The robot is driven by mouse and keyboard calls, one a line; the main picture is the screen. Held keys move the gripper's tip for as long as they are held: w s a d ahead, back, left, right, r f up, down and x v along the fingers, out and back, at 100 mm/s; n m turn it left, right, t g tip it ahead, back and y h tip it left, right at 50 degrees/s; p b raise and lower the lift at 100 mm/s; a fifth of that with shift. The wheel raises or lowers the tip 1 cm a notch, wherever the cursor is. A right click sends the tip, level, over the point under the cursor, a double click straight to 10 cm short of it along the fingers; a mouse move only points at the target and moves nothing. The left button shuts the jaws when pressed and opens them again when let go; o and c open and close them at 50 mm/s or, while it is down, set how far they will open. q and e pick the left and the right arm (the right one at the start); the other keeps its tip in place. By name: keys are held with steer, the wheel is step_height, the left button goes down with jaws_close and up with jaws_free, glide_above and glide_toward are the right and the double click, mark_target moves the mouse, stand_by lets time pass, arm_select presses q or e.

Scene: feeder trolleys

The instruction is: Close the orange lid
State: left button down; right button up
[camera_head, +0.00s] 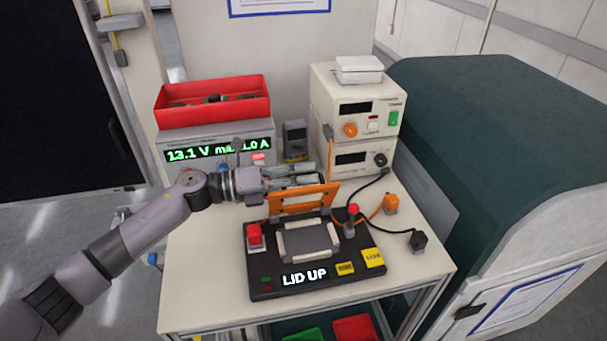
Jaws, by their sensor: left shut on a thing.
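The orange lid (303,201) stands raised, roughly upright, along the back edge of a black fixture (262,283). The fixture's display reads "LID UP". A grey plate with pale bars (307,240) lies uncovered in front of the lid. My left gripper (322,179) reaches in from the left at the lid's upper edge and is shut on it. The exact contact at the fingertips is partly hidden. My right gripper is not in view.
A red button (254,234) and a red-topped lever (351,217) flank the plate. Cables run to an orange plug (390,203) and a black plug (418,240) at the right. A power supply (357,115), meter and red bin (212,88) stand behind. The table's front left is clear.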

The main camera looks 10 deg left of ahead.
arm_select(q)
steer(key=s+d+f+m+b, duration=0.2)
steer(key=s+m+b, duration=0.4)
steer(key=b, duration=0.3)
steer(key=shift+s+f+m, duration=0.35)
steer(key=shift+f+m, duration=0.25)
steer(key=shift+f, duration=0.05)
steer(key=c, duration=1.7)
jaws_free()
steer(key=shift+w, duration=0.1)
steer(key=v, duration=1.2)
steer(key=shift+s, duration=0.25)
steer(key=shift+d+r, duration=0.1)
steer(key=shift+r, duration=0.05)
